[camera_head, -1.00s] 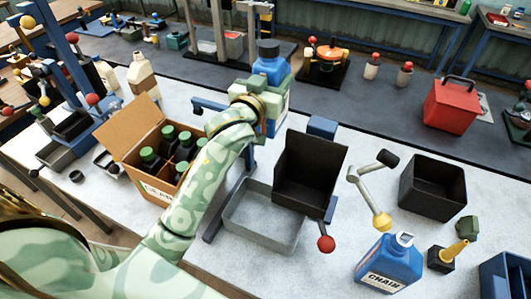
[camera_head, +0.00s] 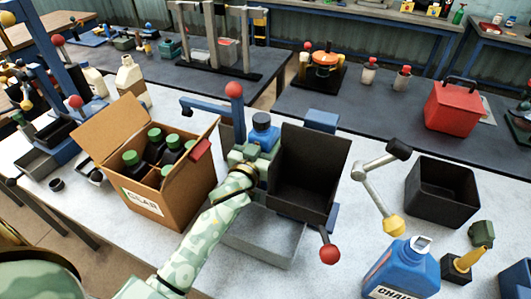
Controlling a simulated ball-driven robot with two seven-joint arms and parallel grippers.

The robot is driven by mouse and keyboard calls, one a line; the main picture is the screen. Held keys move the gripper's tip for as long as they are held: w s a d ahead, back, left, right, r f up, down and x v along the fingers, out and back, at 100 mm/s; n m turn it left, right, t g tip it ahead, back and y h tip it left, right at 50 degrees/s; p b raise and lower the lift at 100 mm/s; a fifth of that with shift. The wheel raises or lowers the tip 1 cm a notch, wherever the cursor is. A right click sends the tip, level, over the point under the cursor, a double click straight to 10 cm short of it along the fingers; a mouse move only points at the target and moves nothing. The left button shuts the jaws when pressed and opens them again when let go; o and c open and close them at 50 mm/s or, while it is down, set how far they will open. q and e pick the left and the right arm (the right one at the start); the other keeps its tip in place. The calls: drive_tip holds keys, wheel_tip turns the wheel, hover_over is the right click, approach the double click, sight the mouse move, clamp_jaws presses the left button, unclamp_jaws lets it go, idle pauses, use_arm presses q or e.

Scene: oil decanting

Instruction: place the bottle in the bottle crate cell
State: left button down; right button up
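A blue bottle (camera_head: 265,136) with a dark blue cap is upright in the middle of the view. My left gripper (camera_head: 256,158), pale green, is around its lower part and appears shut on it; the fingers hide much of it. The bottle is beside the open black bin, in front of a dark panel; I cannot tell whether it touches either. The bottle crate (camera_head: 183,199) is an open cardboard box left of the gripper, with flaps out and several green-capped dark bottles in its cells. My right gripper is not in view.
The black bin (camera_head: 303,190) stands over a grey tray (camera_head: 262,246). A red-ball lever (camera_head: 234,92) rises behind. A jointed arm lamp-like rod (camera_head: 367,190), black box (camera_head: 442,190) and blue chain jug (camera_head: 403,268) are at right.

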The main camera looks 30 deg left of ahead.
use_arm(q)
wheel_tip(320, 180, down, 3)
drive_tip(key=shift+w+r+b, duration=0.1)
drive_tip(key=shift+b, duration=0.4)
drive_tip(key=c, duration=1)
unclamp_jaws()
drive_tip(key=shift+f, duration=0.35)
drive_tip(key=o, duration=0.4)
drive_tip(key=shift+r, duration=0.1)
